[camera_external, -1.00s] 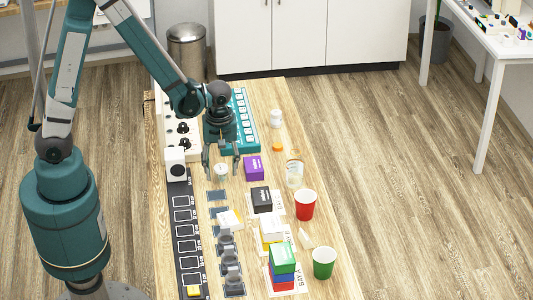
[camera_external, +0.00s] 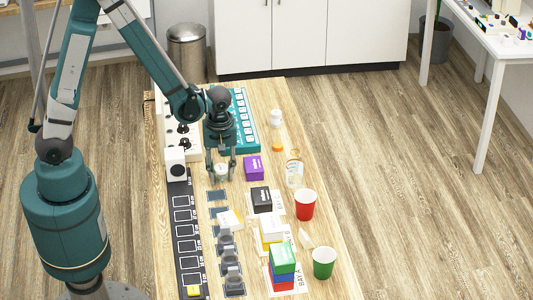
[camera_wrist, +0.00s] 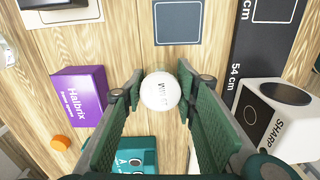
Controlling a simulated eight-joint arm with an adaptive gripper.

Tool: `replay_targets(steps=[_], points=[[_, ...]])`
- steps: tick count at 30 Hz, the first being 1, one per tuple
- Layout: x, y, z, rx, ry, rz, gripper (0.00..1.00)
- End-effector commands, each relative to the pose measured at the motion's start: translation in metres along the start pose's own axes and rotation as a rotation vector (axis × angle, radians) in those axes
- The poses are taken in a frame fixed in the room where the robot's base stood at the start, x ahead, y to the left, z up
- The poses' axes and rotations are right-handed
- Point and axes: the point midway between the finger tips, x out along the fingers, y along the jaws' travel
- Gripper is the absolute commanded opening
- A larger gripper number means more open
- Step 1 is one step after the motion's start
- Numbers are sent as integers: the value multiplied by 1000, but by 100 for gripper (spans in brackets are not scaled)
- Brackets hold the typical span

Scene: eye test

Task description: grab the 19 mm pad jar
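The jar (camera_external: 221,171) is small with a round white lid and stands on the wooden table. The jar's sides are mostly hidden. The 19 mm mark cannot be read.
A purple box (camera_external: 254,168) stands close right of the jar, and a white SHARP container (camera_external: 175,164) close left. A glass jar (camera_external: 294,174), a black box (camera_external: 262,199) and a red cup (camera_external: 305,205) stand further right. A teal tray (camera_external: 246,125) lies behind.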

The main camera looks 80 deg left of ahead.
Motion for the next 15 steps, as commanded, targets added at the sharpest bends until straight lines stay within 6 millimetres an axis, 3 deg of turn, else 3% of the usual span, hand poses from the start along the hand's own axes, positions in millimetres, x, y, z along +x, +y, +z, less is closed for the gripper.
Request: replay_targets(steps=[3,15], points=[[0,0,0,0,0,0,16],[-3,0,0,0,0,0,16]])
